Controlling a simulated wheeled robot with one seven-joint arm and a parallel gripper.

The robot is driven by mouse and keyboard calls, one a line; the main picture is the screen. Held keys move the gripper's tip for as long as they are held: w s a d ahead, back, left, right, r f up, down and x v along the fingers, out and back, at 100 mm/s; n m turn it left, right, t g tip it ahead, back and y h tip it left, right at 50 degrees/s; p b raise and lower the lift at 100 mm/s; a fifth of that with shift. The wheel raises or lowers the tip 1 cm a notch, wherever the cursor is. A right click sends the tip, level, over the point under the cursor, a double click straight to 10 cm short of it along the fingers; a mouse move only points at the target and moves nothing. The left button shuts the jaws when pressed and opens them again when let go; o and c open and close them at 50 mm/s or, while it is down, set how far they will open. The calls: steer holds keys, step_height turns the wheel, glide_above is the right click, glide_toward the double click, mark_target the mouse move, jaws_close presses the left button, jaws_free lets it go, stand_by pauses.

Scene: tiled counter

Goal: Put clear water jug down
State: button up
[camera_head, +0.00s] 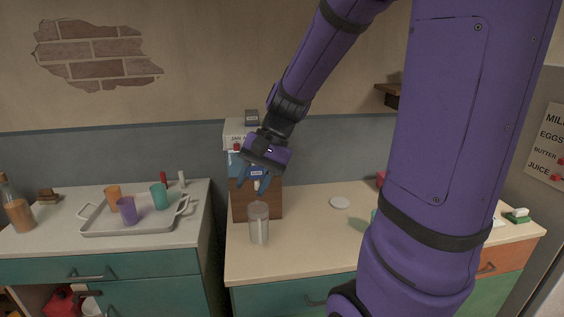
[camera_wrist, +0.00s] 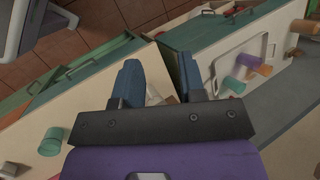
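The clear water jug (camera_head: 259,224), a see-through cylinder with a greyish top, stands upright on the right-hand counter (camera_head: 300,255), near its left end. My gripper (camera_head: 254,186) is just above the jug in the head view, pointing down, with its blue fingers spread apart. The fingers look clear of the jug's top. In the wrist view the two fingers of my gripper (camera_wrist: 160,78) are also wide apart. Small pale and brown shapes show between them low down, partly hidden by the gripper body. I cannot tell whether these are the jug.
Behind the jug stands a brown wooden block (camera_head: 241,203) with boxes above it. Left, across a gap, a tray (camera_head: 98,225) holds several cups. The counter front right of the jug is clear.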

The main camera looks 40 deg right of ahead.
steer(key=s+a+r+n+t+h, duration=0.3)
steer(key=s+r+n+h, duration=0.3)
steer(key=s, duration=0.6)
step_height(320, 180, up, 3)
steer(key=shift+r+n+t, duration=0.2)
steer(key=shift+n+t, duration=0.5)
steer(key=shift+n, duration=0.5)
